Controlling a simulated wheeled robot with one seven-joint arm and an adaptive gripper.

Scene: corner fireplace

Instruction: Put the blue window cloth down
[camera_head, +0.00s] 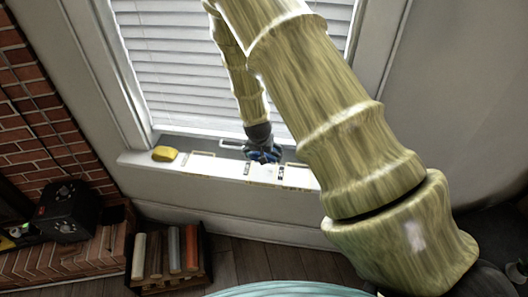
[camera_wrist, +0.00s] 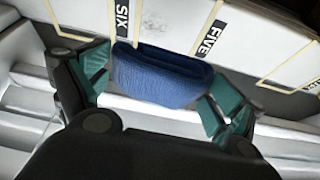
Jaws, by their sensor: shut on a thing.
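The blue window cloth (camera_wrist: 160,76) is a rolled or folded blue bundle between the teal-padded fingers of my gripper (camera_wrist: 160,88) in the wrist view. My gripper is shut on it. In the head view my gripper (camera_head: 263,153) is over the white window sill (camera_head: 215,172), with a little of the blue cloth (camera_head: 262,156) showing. Labelled panels reading SIX (camera_wrist: 122,14) and FIVE (camera_wrist: 212,40) lie on the sill just beyond the cloth. I cannot tell whether the cloth touches the sill.
A yellow sponge-like block (camera_head: 165,154) sits at the sill's left end. Window blinds (camera_head: 180,65) rise behind. My arm hides much of the right side.

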